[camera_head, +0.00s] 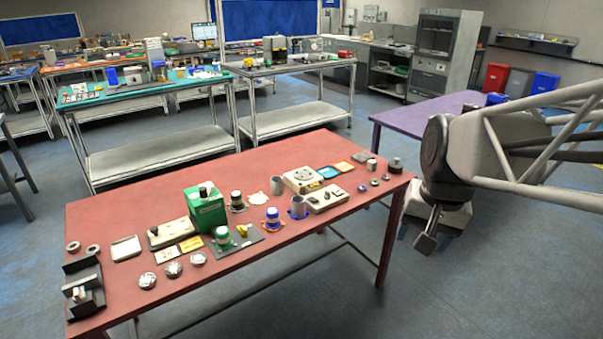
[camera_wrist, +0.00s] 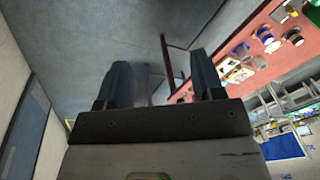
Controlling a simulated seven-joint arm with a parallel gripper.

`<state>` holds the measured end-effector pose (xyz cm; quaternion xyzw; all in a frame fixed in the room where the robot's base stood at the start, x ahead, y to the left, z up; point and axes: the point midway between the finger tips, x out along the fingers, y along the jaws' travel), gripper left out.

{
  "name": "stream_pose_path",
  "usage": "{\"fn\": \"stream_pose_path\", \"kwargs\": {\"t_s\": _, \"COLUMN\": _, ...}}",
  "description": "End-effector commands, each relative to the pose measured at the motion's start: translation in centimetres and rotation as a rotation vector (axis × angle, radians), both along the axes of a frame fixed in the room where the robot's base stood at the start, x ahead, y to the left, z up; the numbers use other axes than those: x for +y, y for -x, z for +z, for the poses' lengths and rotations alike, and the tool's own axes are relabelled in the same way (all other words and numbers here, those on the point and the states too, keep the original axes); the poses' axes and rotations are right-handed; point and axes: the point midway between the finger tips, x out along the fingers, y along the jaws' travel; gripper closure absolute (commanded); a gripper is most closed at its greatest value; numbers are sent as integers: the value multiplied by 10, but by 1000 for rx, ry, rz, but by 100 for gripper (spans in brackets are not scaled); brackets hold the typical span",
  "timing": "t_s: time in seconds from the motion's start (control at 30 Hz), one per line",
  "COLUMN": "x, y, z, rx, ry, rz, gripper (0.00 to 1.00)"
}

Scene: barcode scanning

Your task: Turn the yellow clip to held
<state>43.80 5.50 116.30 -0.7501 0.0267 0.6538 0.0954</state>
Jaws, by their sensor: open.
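My gripper (camera_wrist: 160,66) shows in the wrist view with its two dark fingers apart and nothing between them. In the head view my gripper (camera_head: 428,236) hangs off the right end of the red table (camera_head: 100,215), over the floor and apart from everything on the table. A small yellow piece (camera_head: 242,230) sits on a dark plate (camera_head: 246,242) near the table's middle, beside a green-and-white round item (camera_head: 222,236). It may be the yellow clip, but it is too small to tell its shape or which way it is turned.
A green box (camera_head: 206,212) stands behind the dark plate. Yellow cards (camera_head: 190,244), grey cups (camera_head: 298,205) and white devices (camera_head: 326,198) crowd the tabletop. A black holder (camera_head: 84,285) stands at the left end. A purple table (camera_head: 410,121) is behind my arm. The table's front right strip is clear.

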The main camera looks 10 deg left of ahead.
Motion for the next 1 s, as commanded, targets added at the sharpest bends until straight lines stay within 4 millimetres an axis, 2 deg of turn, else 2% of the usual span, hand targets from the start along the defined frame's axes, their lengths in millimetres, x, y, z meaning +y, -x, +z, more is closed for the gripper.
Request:
{"fn": "stream_pose_path", "kwargs": {"t_s": 0.1, "x": 16, "y": -27, "z": 0, "rx": 24, "ry": -20, "rz": -25, "gripper": 38}}
{"fn": "stream_pose_path", "kwargs": {"t_s": 0.47, "x": 72, "y": -103, "z": -9, "rx": 101, "ry": -77, "rz": -116, "gripper": 38}}
{"fn": "stream_pose_path", "kwargs": {"t_s": 0.73, "x": 121, "y": -156, "z": -25, "rx": 163, "ry": -110, "rz": -187, "gripper": 38}}
{"fn": "stream_pose_path", "kwargs": {"t_s": 1.0, "x": 175, "y": -205, "z": -50, "rx": 228, "ry": -136, "rz": -258, "gripper": 38}}
